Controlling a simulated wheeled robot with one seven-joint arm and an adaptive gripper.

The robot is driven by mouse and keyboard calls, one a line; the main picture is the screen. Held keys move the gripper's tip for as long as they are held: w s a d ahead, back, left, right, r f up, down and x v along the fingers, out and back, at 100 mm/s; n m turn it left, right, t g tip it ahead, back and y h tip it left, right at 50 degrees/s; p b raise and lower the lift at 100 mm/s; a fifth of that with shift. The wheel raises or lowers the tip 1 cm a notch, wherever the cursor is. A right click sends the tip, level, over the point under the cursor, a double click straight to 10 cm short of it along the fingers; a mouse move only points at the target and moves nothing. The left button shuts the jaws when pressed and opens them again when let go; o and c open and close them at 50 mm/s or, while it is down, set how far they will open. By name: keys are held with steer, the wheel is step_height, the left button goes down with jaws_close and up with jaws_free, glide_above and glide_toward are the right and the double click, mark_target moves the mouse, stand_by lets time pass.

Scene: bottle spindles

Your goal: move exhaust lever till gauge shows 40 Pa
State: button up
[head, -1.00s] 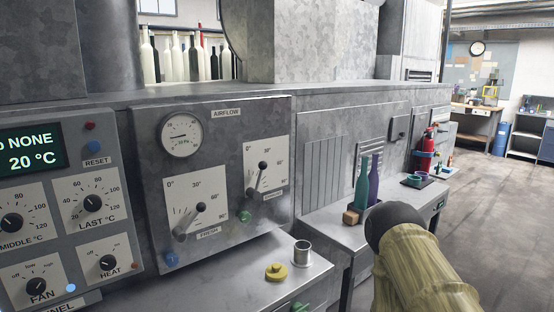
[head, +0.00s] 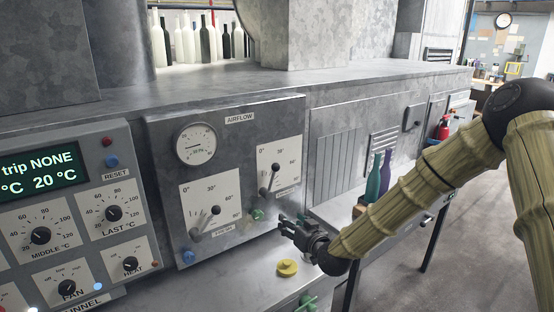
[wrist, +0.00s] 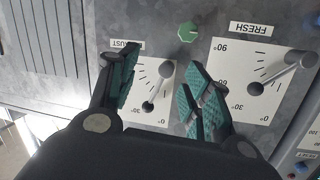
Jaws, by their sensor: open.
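My gripper (head: 283,222) is open and empty, below and right of the exhaust lever in the head view. In the wrist view my gripper (wrist: 162,60) has its fingers apart, with the exhaust lever (wrist: 158,88) showing upside down between them.
The fresh lever (head: 207,224) is to the left of the exhaust lever. A green knob (head: 257,214) sits between the two plates. A yellow knob (head: 287,267) is on the ledge below. A heater control panel (head: 70,205) is at the left.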

steer(key=t+p, duration=0.1)
steer(key=t, duration=0.1)
glide_toward(278, 169)
steer(key=shift+y, duration=0.3)
steer(key=p+x, duration=0.4)
steer(key=x, duration=0.4)
steer(key=shift+w+a+r, duration=0.1)
steer(key=shift+w, duration=0.25)
steer(key=shift+p+x, duration=0.3)
steer(key=shift+x, duration=0.55)
jaws_close()
